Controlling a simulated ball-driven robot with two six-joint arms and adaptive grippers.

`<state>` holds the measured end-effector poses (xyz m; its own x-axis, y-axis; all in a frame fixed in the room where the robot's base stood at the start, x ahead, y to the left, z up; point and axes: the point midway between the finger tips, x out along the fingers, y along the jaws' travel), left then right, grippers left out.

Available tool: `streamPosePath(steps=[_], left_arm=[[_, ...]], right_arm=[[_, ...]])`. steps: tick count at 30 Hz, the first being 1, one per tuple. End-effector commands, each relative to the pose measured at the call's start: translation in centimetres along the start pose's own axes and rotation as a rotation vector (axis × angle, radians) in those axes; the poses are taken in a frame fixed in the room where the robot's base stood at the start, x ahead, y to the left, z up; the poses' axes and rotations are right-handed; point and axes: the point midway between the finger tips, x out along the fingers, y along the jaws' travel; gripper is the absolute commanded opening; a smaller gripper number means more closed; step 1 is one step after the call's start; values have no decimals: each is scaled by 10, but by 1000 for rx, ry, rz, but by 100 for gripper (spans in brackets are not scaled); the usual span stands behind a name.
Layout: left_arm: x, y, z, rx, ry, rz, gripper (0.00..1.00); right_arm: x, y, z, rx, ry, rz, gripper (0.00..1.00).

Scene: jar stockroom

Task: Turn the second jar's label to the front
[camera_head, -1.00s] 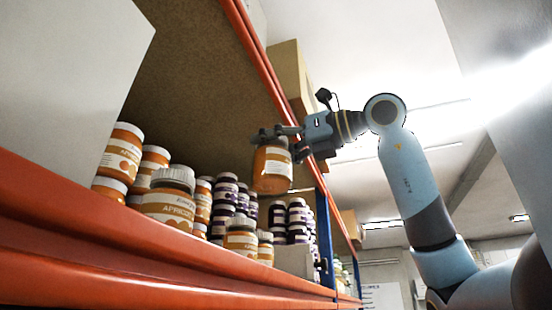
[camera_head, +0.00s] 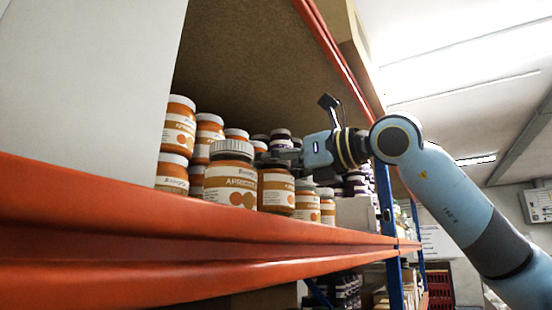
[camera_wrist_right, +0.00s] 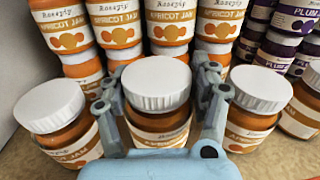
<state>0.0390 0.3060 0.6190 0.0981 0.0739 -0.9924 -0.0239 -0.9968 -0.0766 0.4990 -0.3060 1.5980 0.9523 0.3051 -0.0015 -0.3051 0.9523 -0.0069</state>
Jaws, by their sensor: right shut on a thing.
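My right gripper (camera_head: 286,156) is shut on an orange apricot jar (camera_head: 276,190), the second in the front row, at the shelf edge. The fingers close around its upper part and hide most of its lid in the head view. In the right wrist view this jar (camera_wrist_right: 158,92) sits upright between the fingers (camera_wrist_right: 160,92), its white lid on top. Part of its pale label shows towards the camera below the lid. A front jar (camera_head: 231,178) with its apricot label facing out stands just left of it. My left gripper is not in view.
Apricot jars (camera_wrist_right: 118,25) are stacked behind, with purple plum jars (camera_wrist_right: 285,50) to the right. Another front jar (camera_wrist_right: 255,105) stands close on the right. The orange shelf beam (camera_head: 200,235) runs along the front; a white panel (camera_head: 85,80) bounds the left.

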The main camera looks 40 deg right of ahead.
Motion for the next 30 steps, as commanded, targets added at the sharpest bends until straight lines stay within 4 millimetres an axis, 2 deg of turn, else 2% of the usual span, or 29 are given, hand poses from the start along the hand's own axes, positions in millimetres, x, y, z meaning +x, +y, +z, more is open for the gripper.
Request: streamPosePath(steps=[5, 9, 15, 30], left_arm=[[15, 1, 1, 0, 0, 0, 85], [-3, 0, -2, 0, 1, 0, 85], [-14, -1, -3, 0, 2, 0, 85], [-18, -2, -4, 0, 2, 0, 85]], right_arm=[[0, 0, -18, -1, -1, 0, 5], [0, 2, -10, -1, -3, -71, 5], [0, 2, -11, -1, -3, -145, 5], [-1, 0, -13, -1, -2, -189, 5]])
